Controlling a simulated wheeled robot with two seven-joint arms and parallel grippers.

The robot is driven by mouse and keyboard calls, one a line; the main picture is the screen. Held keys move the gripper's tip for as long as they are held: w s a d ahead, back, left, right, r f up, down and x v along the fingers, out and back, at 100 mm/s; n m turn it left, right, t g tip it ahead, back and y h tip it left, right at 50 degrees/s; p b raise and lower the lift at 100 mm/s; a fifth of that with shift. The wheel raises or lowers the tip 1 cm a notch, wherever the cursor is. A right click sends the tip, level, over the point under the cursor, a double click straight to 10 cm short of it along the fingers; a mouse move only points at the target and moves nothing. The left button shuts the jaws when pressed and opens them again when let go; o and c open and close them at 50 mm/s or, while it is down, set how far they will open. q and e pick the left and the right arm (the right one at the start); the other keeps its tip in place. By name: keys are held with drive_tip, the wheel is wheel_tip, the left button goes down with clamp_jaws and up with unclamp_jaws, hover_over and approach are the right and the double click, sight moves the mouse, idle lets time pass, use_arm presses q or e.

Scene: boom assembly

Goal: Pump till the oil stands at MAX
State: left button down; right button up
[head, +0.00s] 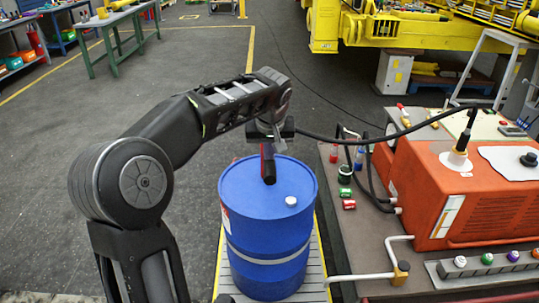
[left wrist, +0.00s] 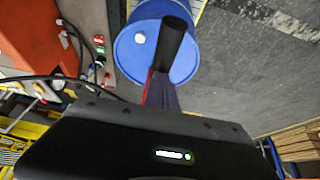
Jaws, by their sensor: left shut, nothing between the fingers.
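The blue oil drum (head: 268,236) stands upright on a grating left of the bench; its top also shows in the left wrist view (left wrist: 127,52). A red part with a black cylindrical end (head: 268,166) is above the drum's lid; its black end shows large in the left wrist view (left wrist: 174,42). My left gripper (head: 280,146) is shut and empty beside this part; I cannot tell whether they touch. A black hose (head: 375,141) runs from there to the orange tank (head: 420,185). The tank's front has a pale gauge strip (head: 447,216); its oil level and marks are too small to read.
The bench (head: 345,245) carries several small red and green fittings and a white pipe (head: 392,258). A row of coloured knobs (head: 487,260) lies before the tank. Yellow machinery (head: 380,30) stands behind. The floor left of the drum is clear.

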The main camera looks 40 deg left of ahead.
sight(270, 164)
use_arm(q)
wheel_tip(270, 164, up, 14)
drive_tip(key=p, duration=0.9)
drive_tip(key=shift+f, duration=0.25)
wheel_tip(270, 164, down, 19)
drive_tip(key=b, duration=1.5)
wheel_tip(270, 164, up, 19)
drive_tip(key=p, duration=1.4)
drive_tip(key=shift+p, duration=0.4)
